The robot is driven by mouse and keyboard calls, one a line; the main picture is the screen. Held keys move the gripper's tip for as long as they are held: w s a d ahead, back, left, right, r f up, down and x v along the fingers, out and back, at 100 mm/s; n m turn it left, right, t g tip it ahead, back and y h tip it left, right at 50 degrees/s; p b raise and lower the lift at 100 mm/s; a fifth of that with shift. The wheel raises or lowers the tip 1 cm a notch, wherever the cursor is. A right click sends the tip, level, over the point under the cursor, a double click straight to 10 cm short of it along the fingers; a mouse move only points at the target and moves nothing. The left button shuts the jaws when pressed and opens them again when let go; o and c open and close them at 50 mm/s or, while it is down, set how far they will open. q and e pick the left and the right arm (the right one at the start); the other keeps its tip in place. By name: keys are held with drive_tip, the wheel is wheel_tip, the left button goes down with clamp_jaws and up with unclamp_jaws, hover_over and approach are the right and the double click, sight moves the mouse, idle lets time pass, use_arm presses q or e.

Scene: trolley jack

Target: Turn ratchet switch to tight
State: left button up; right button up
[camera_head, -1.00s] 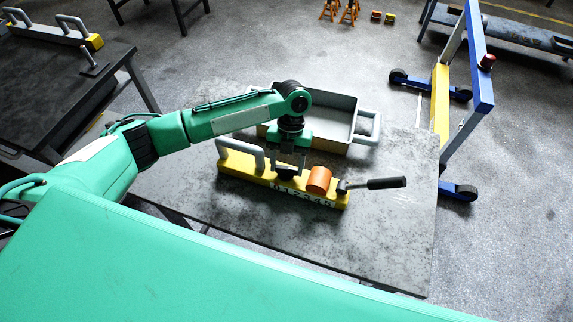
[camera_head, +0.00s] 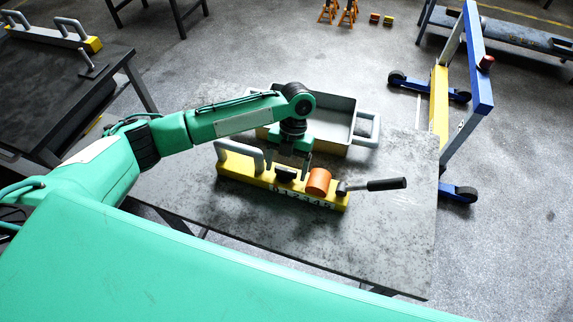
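A yellow block-shaped tool (camera_head: 233,168) lies on the grey table, with a grey handle at its left and numbers along its front face. An orange cylinder (camera_head: 318,181) sits on its top. A ratchet with a black handle (camera_head: 386,184) sticks out to the right from its right end; its small switch is too small to make out. My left gripper (camera_head: 287,174) points down over the middle of the yellow tool, left of the orange cylinder, around or just above a dark part there. I cannot tell whether it touches it. My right gripper is not in view.
A grey tray with handles (camera_head: 367,128) stands behind the yellow tool. The table (camera_head: 390,240) is clear to the front and right. A blue and yellow wheeled frame (camera_head: 478,60) stands on the floor at the right. A dark bench (camera_head: 50,85) is at the left.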

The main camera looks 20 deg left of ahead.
use_arm(q)
drive_tip(key=b+v, duration=0.2)
drive_tip(key=v, duration=1.2)
drive_tip(key=shift+s+f, duration=0.15)
